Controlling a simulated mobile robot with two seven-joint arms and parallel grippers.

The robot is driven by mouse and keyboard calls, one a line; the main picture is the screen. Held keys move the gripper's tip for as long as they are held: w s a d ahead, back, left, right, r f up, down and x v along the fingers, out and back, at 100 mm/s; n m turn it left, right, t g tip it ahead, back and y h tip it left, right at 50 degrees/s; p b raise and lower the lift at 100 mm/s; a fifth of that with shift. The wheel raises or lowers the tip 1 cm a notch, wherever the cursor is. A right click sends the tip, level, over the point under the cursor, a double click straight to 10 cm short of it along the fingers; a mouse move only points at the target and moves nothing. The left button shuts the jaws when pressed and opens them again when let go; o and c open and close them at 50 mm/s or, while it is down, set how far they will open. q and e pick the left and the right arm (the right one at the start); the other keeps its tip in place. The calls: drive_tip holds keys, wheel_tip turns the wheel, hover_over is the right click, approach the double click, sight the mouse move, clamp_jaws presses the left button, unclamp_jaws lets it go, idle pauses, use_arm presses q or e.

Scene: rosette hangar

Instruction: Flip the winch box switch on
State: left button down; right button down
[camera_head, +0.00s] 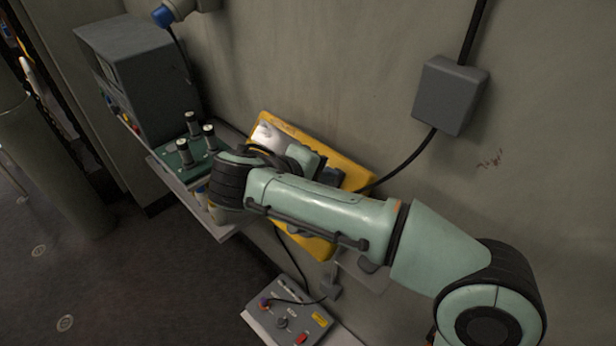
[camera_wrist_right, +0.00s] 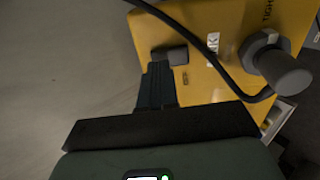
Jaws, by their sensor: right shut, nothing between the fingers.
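The yellow winch box (camera_head: 351,171) is on the grey wall, mostly behind my right arm in the head view. It also shows close up in the right wrist view (camera_wrist_right: 200,84). There a dark grey block (camera_wrist_right: 170,54), possibly the switch, sits by the box's edge, and a round grey knob (camera_wrist_right: 284,70) stands to its right. My right gripper (camera_wrist_right: 158,70) is shut and empty, its fingertips just at the grey block; I cannot tell whether they touch. The block's on/off position is unclear. My left gripper is not in view.
A black cable (camera_wrist_right: 205,50) crosses the box face. A shelf (camera_head: 218,231) carries a green block with dark cylinders (camera_head: 182,155). A grey control cabinet (camera_head: 140,75) stands left, a grey wall box (camera_head: 449,95) hangs right, and a small control panel (camera_head: 285,318) is below.

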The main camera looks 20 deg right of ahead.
drive_tip(key=shift+x, duration=0.8)
drive_tip(key=y+p, duration=0.1)
drive_tip(key=d+y+p, duration=0.1)
drive_tip(key=shift+w+r+g+p, duration=0.2)
drive_tip(key=shift+r+g+p, duration=0.1)
drive_tip(key=shift+g+p, duration=0.1)
drive_tip(key=shift+d+f, duration=0.15)
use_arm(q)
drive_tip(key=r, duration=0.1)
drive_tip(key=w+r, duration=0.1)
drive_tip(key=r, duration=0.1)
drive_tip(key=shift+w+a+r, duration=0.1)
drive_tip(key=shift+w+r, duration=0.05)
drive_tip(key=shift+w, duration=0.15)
use_arm(e)
drive_tip(key=shift+f, duration=0.15)
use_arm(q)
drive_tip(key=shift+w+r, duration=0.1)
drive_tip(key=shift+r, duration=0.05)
